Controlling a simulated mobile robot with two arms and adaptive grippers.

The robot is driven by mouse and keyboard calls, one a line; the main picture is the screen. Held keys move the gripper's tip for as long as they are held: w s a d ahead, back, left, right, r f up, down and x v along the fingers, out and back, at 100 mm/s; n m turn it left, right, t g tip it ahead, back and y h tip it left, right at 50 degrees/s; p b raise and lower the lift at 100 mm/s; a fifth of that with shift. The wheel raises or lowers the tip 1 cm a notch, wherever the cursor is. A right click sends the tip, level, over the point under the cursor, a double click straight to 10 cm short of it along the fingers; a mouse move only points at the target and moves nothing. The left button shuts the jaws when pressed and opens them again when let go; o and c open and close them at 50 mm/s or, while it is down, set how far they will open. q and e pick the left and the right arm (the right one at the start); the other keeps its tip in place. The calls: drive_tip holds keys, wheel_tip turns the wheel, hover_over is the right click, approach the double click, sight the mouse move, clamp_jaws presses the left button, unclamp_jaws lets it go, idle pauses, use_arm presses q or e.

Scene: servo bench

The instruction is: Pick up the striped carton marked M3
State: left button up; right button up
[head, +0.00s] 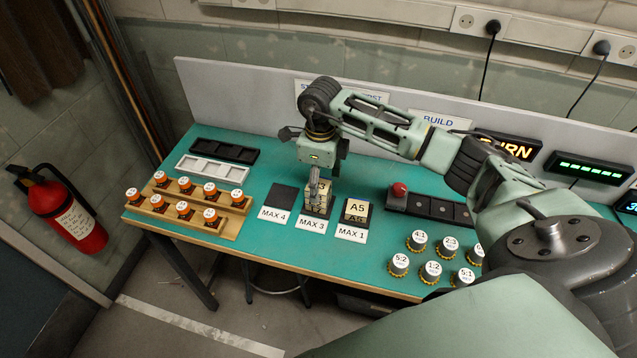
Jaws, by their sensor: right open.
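A carton (325,203) in beige and dark tones stands on the dark pad behind the "MAX 3" card. My gripper covers much of it, and I cannot read its mark or make out its stripes. My right gripper (316,190) points down over this carton. Its fingers are open and seem to be at the carton's top; I cannot tell whether they touch it. A second carton (356,210), marked A5, stands behind the "MAX 1" card to the right. My left gripper is not in view.
The empty pad (285,195) behind "MAX 4" lies left. Wooden racks (190,224) hold several orange-based, white-topped pieces. Black (224,150) and white (212,168) trays lie behind. A red-knobbed box (398,196) and several labelled round pieces (398,265) are at right.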

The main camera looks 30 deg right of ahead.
drive_tip(key=shift+f, duration=0.15)
drive_tip(key=shift+c, duration=0.2)
drive_tip(key=c, duration=1.2)
